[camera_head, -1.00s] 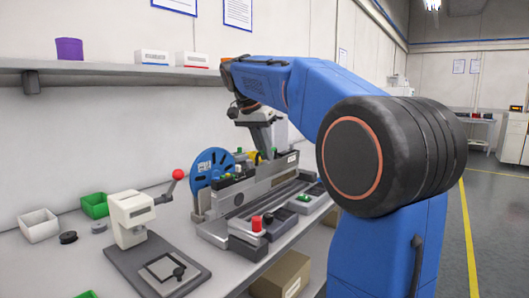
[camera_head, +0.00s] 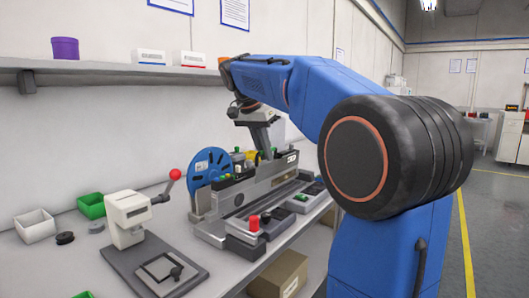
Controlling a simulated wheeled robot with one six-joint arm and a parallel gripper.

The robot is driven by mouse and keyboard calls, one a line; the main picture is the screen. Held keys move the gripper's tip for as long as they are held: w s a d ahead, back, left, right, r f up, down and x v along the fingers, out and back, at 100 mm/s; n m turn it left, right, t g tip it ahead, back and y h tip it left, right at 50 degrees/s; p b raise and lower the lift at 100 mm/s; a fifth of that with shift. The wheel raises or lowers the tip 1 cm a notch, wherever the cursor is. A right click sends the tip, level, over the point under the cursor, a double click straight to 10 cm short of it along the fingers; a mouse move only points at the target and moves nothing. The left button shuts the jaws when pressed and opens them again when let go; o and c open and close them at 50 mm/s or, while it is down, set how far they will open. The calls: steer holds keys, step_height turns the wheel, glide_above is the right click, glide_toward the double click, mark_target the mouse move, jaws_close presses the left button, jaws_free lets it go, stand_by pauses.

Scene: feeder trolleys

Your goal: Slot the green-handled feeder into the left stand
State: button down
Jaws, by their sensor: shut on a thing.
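My gripper (camera_head: 266,152) points down over the stand on the bench and is shut on a long grey feeder (camera_head: 262,184), seen from the side. A blue reel (camera_head: 208,168) stands upright behind the feeder's near end.
A white press (camera_head: 127,218) with a red-knobbed lever stands at left. A shelf (camera_head: 110,68) runs above; a carton (camera_head: 279,275) sits below.

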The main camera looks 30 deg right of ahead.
steer(key=shift+f, duration=1)
stand_by(2.4)
steer(key=shift+w+d, duration=0.25)
steer(key=shift+d, duration=0.4)
steer(key=shift+w+d, duration=0.25)
steer(key=shift+d, duration=0.35)
stand_by(0.6)
steer(key=c, duration=1.7)
jaws_free()
steer(key=shift+c, duration=0.2)
steer(key=shift+f, duration=0.1)
steer(key=v, duration=1.7)
steer(key=shift+r, duration=0.25)
steer(key=shift+a, duration=0.1)
